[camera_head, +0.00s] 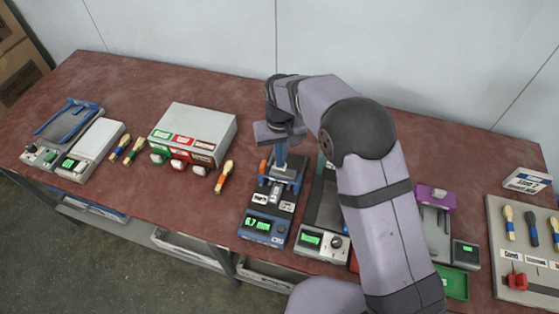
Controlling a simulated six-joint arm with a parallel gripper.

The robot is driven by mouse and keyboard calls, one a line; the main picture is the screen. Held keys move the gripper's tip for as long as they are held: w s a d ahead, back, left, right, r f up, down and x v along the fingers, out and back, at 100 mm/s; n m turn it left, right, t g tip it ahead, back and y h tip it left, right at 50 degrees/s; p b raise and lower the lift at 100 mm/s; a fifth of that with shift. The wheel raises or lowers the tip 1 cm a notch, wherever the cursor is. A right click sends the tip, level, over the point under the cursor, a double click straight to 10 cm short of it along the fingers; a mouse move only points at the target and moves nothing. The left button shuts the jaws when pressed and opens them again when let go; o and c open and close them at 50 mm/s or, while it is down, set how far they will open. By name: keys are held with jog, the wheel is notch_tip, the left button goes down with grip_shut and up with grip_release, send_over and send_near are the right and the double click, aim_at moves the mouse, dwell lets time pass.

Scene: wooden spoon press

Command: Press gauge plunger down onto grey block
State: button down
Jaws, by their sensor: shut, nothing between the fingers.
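The blue gauge (264,226) stands on the red-brown table left of my forearm, with a green-lit display at its front. An orange knob (263,167) shows at its left side. A blue upright part (281,153) rises at its back, directly below my gripper. My gripper (280,141) is above the rear of the gauge, pointing down, and is shut with nothing held. Its fingertips are small and partly hidden, so I cannot tell whether they touch the plunger. I cannot make out the grey block or its contact with the plunger clearly.
A dark tray device (310,240) stands close right of the gauge, partly behind my arm. Left are a white box with coloured labels (197,130), several wooden-tipped tools and a scale (97,140). A purple box (435,198) and a tool board (497,240) stand right.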

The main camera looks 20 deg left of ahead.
notch_tip(320, 180, up, 7)
jog(key=p, duration=0.5)
dwell(0.3)
dwell(0.5)
jog(key=shift+s+d+f+n, duration=0.15)
jog(key=shift+f+n, duration=0.25)
jog(key=shift+f, duration=0.5)
jog(key=s+d+f+g+h, duration=0.15)
jog(key=s+d+f, duration=0.25)
jog(key=s+d, duration=0.85)
jog(key=s+d+r+m, duration=0.35)
jog(key=s+d, duration=0.55)
jog(key=d, duration=0.3)
jog(key=w+d+r+m+t+y+b, duration=0.1)
jog(key=w+d+r+m, duration=0.2)
jog(key=d+r, duration=0.1)
jog(key=shift+w+d+r+b, duration=0.25)
jog(key=shift+d+r+b, duration=0.15)
jog(key=shift+d, duration=0.5)
